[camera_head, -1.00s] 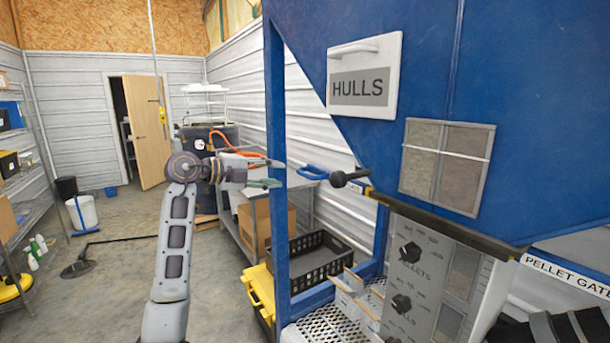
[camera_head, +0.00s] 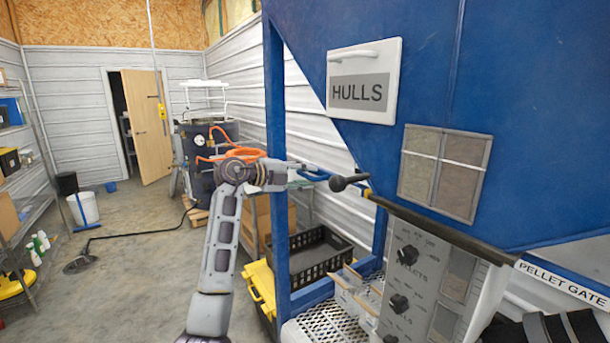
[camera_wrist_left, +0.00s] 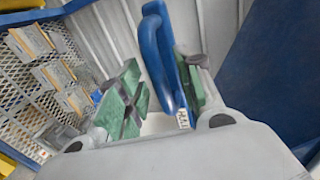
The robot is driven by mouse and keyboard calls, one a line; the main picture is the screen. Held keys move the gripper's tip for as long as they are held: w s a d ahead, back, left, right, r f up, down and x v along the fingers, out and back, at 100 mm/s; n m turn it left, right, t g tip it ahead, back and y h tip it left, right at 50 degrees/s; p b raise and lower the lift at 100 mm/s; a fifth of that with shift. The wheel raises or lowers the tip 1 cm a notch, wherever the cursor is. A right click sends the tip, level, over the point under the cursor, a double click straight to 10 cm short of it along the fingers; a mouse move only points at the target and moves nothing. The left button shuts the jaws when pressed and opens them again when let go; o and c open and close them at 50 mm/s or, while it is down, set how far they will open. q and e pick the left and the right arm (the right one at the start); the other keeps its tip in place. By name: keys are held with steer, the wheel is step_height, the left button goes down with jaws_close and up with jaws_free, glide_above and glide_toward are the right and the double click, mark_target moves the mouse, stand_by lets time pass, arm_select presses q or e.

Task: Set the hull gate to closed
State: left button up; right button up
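A blue loop handle (camera_head: 316,175) sticks out at the left of the blue hopper, below the HULLS sign (camera_head: 361,90). My left gripper (camera_head: 302,176) has reached this handle from the left. In the left wrist view, the blue handle (camera_wrist_left: 164,62) stands between the green-padded fingers of the left gripper (camera_wrist_left: 160,98). It is close to the right finger, with a gap on the left finger's side, so the gripper is open around it. Whether the right finger touches it is unclear. The handle's link to the gate is hidden. My right gripper is out of view.
A dark ball-ended lever (camera_head: 347,182) sits just right of the blue handle. A blue frame post (camera_head: 277,170) stands close by my left forearm. Below are a control panel with knobs (camera_head: 408,255) and a black crate (camera_head: 318,260). The PELLET GATE label (camera_head: 563,283) is at right.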

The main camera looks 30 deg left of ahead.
mark_target(326, 180)
arm_select(q)
steer(key=shift+w+d, duration=0.1)
steer(key=shift+w, duration=0.05)
steer(key=shift+c, duration=0.3)
jaws_close()
steer(key=shift+d, duration=0.1)
steer(key=s+d+p, duration=0.1)
steer(key=s+d, duration=0.2)
steer(key=d, duration=0.3)
steer(key=shift+s+f, duration=0.15)
steer(key=shift+s, duration=0.15)
steer(key=shift+d, duration=0.1)
